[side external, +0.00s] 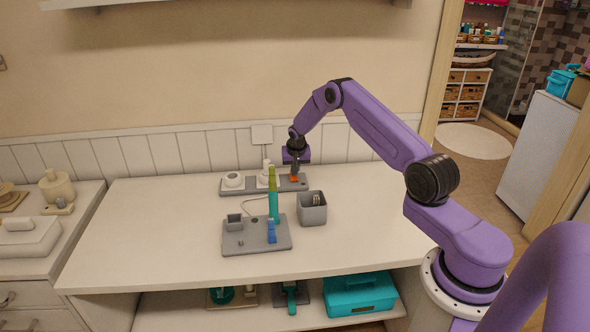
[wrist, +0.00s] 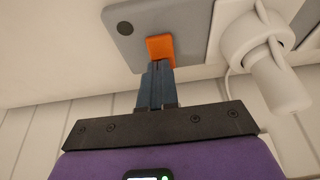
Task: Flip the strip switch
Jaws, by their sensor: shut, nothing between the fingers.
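The grey power strip (side external: 235,188) lies along the back of the white counter, and its end also shows in the wrist view (wrist: 128,42). The orange switch (side external: 294,179) is at the strip's right end; it also shows in the wrist view (wrist: 160,49). My gripper (side external: 294,174) points down over the switch with its fingers shut and empty. In the wrist view my gripper's fingertips (wrist: 157,66) overlap the switch's edge and look very close to it or touching. I cannot tell whether the switch is pressed or which way it is tilted.
White plugs (side external: 233,179) sit in the strip left of the switch; one plug with a cord shows close by in the wrist view (wrist: 255,45). A grey cup (side external: 312,209) and a grey tray (side external: 240,238) with a tall green-teal piece (side external: 273,200) stand in front. The counter's right side is clear.

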